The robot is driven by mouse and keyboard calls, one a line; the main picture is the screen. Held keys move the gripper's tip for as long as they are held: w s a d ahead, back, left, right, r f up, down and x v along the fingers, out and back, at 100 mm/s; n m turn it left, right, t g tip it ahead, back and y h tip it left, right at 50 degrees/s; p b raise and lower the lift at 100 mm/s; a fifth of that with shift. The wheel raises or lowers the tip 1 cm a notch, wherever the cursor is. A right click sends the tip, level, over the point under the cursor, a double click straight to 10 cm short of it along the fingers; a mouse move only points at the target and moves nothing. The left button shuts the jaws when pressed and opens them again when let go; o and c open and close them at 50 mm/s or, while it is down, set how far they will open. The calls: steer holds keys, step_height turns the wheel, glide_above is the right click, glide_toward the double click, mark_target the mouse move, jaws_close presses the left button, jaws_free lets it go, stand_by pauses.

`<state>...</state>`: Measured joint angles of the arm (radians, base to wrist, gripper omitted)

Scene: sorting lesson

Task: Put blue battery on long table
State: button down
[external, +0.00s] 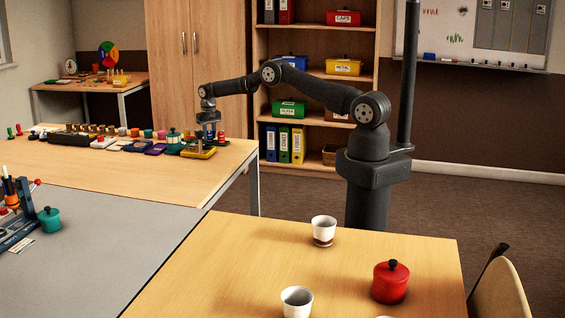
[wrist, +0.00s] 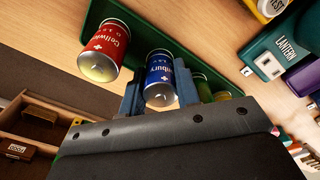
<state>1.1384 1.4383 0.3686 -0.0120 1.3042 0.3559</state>
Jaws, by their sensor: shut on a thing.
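The blue battery (wrist: 159,76) is a labelled cylinder with a metal end, between the two fingers of my gripper (wrist: 159,92) in the wrist view. The gripper is shut on it. A red battery (wrist: 105,50) stands beside it, and a green one (wrist: 203,88) is partly hidden by a finger. In the external view my gripper (external: 207,131) is low over the right end of a wooden table (external: 130,175) bearing a long row of objects. The battery is too small to make out there. I cannot tell which table is the long table.
A green tray (wrist: 150,37) lies at the batteries.

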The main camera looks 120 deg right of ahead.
mark_target(210, 130)
steer(key=shift+f, duration=0.1)
steer(key=c, duration=1)
jaws_free()
step_height(210, 130, up, 17)
steer(key=shift+a, duration=0.3)
steer(key=f, duration=1.7)
steer(key=shift+d+f, duration=0.1)
steer(key=shift+d, duration=0.2)
